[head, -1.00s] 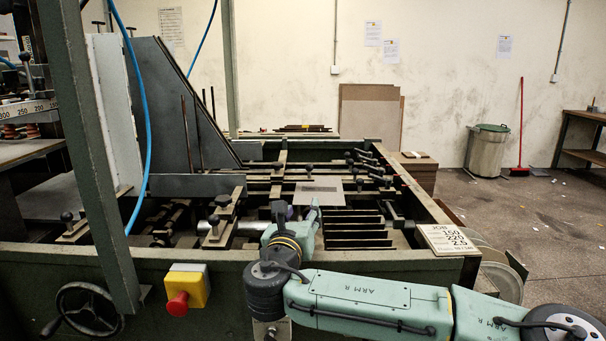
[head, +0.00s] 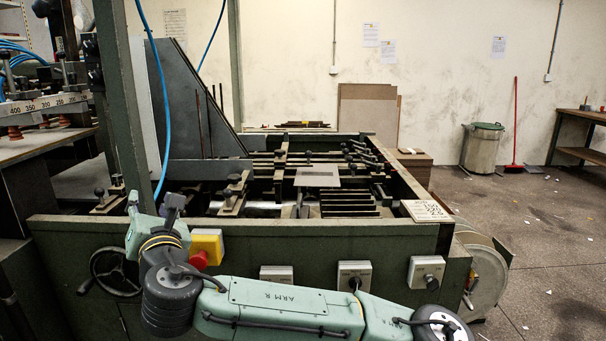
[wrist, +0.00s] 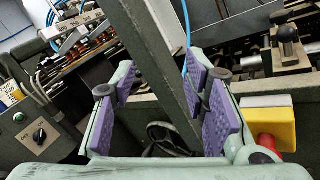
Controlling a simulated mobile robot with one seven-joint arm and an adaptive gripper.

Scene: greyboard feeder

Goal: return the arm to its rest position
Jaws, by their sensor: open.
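My green arm (head: 290,305) reaches across the front of the feeder from the lower right. My gripper (head: 153,204) is at the left, in front of the feeder's front wall and next to the yellow box with the red button (head: 206,248). In the wrist view, my gripper (wrist: 160,105) has its purple-padded fingers spread wide with nothing held between them. A dark green post (wrist: 150,65) shows behind the gap, with the handwheel (wrist: 165,135) lower down. I cannot tell how near the fingers are to the post.
The feeder's front wall (head: 330,240) carries several switch boxes, one at the right (head: 426,272). A grey board piece (head: 318,177) lies on the feeder bed. A job card (head: 427,210) sits on the right corner. Open floor (head: 550,240) lies to the right.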

